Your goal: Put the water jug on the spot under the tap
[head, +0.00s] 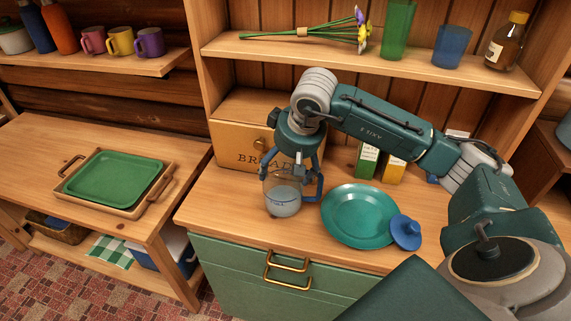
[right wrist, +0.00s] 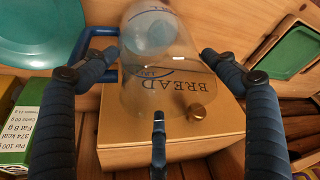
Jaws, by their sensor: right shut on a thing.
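The water jug (head: 283,200) is clear glass with a blue handle and some liquid inside. It is upright at the counter, in front of the bread box; I cannot tell whether its base touches the wood. My right gripper (head: 293,170) comes down from above and is shut on it. In the right wrist view the jug (right wrist: 158,75) sits between the blue fingers (right wrist: 155,85), with its handle to the left. No tap or marked spot shows in either view. My left gripper is not in view.
A teal plate (head: 358,215) and a small blue lid-like piece (head: 405,232) lie right of the jug. The bread box (head: 240,147) and small cartons (head: 392,168) stand behind. A side table at left holds a green tray (head: 115,177). The counter's front edge is close.

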